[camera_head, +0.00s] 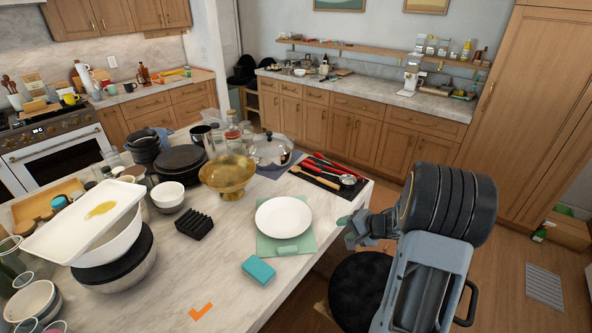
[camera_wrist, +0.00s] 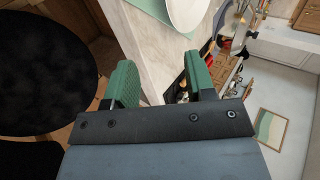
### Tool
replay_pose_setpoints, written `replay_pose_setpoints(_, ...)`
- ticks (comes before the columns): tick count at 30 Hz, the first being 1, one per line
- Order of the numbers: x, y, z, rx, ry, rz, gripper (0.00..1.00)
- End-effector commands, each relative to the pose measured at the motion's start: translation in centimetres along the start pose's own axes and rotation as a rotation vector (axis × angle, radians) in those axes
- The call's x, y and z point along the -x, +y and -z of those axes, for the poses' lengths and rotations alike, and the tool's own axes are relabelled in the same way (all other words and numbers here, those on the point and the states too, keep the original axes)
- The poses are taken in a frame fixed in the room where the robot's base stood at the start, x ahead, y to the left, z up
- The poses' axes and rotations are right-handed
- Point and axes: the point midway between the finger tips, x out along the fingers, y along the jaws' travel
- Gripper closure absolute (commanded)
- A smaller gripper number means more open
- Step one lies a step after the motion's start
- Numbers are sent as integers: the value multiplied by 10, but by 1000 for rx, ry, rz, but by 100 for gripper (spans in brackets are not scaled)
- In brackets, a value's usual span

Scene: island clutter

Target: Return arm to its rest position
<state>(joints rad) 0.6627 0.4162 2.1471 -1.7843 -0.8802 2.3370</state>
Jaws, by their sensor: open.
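My gripper (camera_head: 362,228) is beside the right edge of the marble island (camera_head: 225,288), near the white plate. In the wrist view my gripper (camera_wrist: 162,82) shows two green-padded fingers held wide apart with nothing between them. My arm rises at the right of the head view and hides part of the floor and cabinets behind it. The white plate (camera_head: 283,216) lies on a green mat (camera_head: 268,244) on the island; part of the plate also shows at the top of the wrist view (camera_wrist: 187,14).
A black round stool (camera_head: 360,287) stands below the island's right side. A teal sponge (camera_head: 258,270), a black rack (camera_head: 194,224), a gold bowl (camera_head: 228,173) and a white tray (camera_head: 75,232) are on the island. Open floor lies between the island and the back counter (camera_head: 365,92).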

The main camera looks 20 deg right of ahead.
Motion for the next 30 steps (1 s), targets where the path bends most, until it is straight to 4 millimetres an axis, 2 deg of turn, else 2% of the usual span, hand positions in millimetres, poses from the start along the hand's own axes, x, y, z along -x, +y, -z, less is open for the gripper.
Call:
replay_pose_setpoints(4, 1, 1, 0, 51, 3, -4, 50)
replay_pose_setpoints(6, 1, 5, 6, 135, 30, -29, 50)
replay_pose_setpoints(11, 7, 29, 40, 378, 225, -192, 50)
replay_pose_setpoints(15, 40, 46, 67, 569, 408, -481, 50)
replay_pose_setpoints(18, 68, 46, 64, 663, 443, -710, 50)
replay_pose_setpoints(20, 83, 43, 51, 700, 419, -835, 50)
replay_pose_setpoints(23, 102, 33, 9, 735, 299, -983, 50)
replay_pose_setpoints(26, 109, 18, -53, 769, 117, -1008, 50)
replay_pose_setpoints(27, 109, 11, -78, 786, 51, -986, 50)
replay_pose_setpoints(30, 107, -6, -133, 831, -68, -892, 50)
